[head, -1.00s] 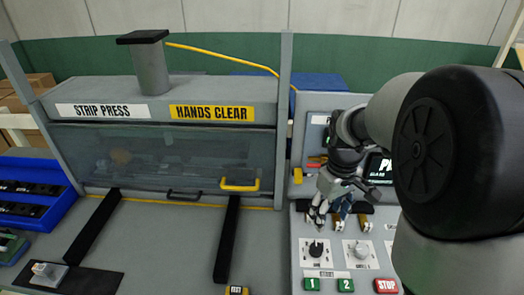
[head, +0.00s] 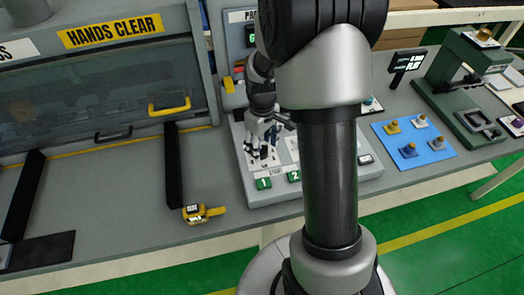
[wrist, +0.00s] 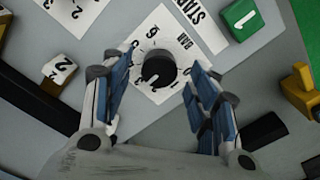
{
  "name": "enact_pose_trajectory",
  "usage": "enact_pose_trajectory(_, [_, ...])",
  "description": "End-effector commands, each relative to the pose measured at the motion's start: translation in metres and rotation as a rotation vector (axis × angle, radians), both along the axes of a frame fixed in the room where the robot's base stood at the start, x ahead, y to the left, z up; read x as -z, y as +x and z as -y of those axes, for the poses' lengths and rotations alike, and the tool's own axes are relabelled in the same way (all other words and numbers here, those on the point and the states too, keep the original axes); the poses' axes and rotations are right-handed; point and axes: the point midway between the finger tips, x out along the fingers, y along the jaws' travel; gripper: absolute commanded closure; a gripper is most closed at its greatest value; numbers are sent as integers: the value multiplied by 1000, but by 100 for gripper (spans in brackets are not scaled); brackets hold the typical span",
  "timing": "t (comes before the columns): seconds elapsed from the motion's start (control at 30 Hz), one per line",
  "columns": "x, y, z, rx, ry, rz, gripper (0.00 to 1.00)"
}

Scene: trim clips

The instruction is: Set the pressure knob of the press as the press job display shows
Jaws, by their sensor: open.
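The pressure knob (wrist: 158,70) is a round black knob on a white plate marked BAR, with a 6 on its scale. It is centred in the wrist view; its pointer setting is hard to read. My gripper (wrist: 160,64) is open, with one blue-padded finger on each side of the knob and gaps visible. In the head view my gripper (head: 261,150) points down over the press panel and hides most of the knob. A dark display (head: 250,35) with a green character, perhaps a 6, stands behind the panel, partly covered by my arm.
Green button 1 (wrist: 243,18) lies close to the right finger. The strip press (head: 90,95) stands left of the panel. A yellow tool (head: 203,213) lies in front, and a blue mat (head: 413,138) is at the right.

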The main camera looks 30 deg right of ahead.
Motion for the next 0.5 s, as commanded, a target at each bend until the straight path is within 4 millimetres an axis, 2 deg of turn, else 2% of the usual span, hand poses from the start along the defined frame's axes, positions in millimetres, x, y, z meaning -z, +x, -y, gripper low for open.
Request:
enact_pose_trajectory(0.03, [9,0,0,0,1,-1,46])
enact_pose_trajectory(0.2, [20,0,0,0,0,0,46])
enact_pose_trajectory(0.5, [21,0,0,0,0,0,46])
